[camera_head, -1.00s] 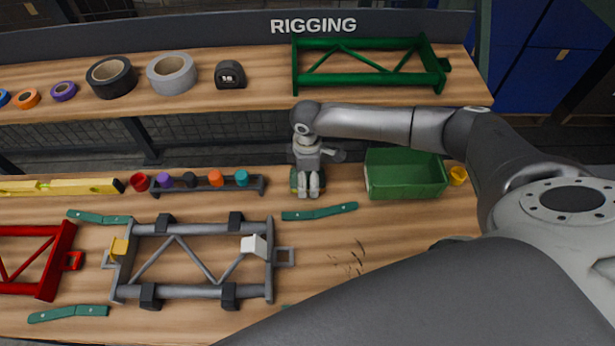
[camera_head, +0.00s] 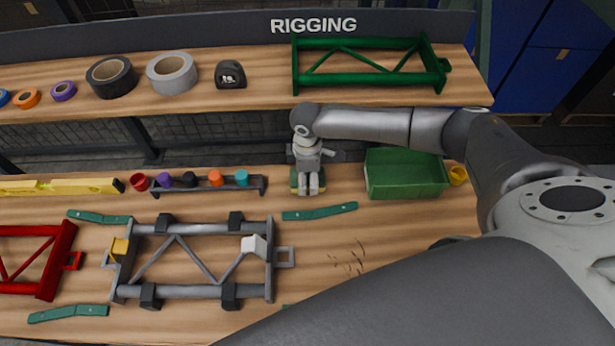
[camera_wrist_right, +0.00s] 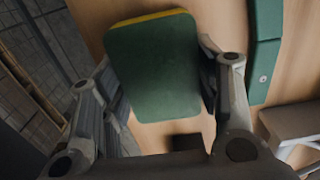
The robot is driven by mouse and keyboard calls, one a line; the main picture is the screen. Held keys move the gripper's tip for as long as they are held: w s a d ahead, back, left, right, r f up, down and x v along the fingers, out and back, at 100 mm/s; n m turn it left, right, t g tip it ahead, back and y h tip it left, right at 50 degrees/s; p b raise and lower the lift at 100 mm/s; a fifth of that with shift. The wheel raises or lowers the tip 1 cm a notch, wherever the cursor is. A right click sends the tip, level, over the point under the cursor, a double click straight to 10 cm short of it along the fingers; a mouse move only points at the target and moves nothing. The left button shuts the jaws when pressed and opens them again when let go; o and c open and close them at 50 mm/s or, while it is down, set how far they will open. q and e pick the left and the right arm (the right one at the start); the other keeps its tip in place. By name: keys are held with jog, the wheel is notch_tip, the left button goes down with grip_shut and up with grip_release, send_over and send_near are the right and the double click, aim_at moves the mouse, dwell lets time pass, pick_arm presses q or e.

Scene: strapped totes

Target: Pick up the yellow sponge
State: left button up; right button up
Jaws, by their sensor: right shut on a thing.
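The yellow sponge (camera_wrist_right: 155,65) shows in the right wrist view with its dark green face toward the camera and a thin yellow strip along its far edge. My right gripper (camera_wrist_right: 160,90) is shut on it, one finger on each side. In the head view my right gripper (camera_head: 311,190) points down at the bench's back part. Only a little of the sponge (camera_head: 294,183) shows beside the fingers there. I cannot tell whether it touches the bench. My left gripper is not in view.
A green bin (camera_head: 405,180) stands right of the gripper, and a teal strip (camera_head: 320,212) lies just in front. A rack of coloured pieces (camera_head: 208,188) is to the left. A grey frame (camera_head: 190,292) lies front left. The bench is mostly clear front right.

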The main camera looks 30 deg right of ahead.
aim_at(308, 176)
notch_tip(308, 176, up, 3)
jog(key=shift+r, duration=0.1)
jog(key=s+a+r+b, duration=0.2)
jog(key=s+a+r, duration=0.6)
jog(key=s, duration=0.3)
jog(key=shift+a+r+b, duration=0.25)
jog(key=shift+r+b, duration=0.05)
jog(key=shift+r, duration=0.5)
jog(key=shift+o, duration=0.2)
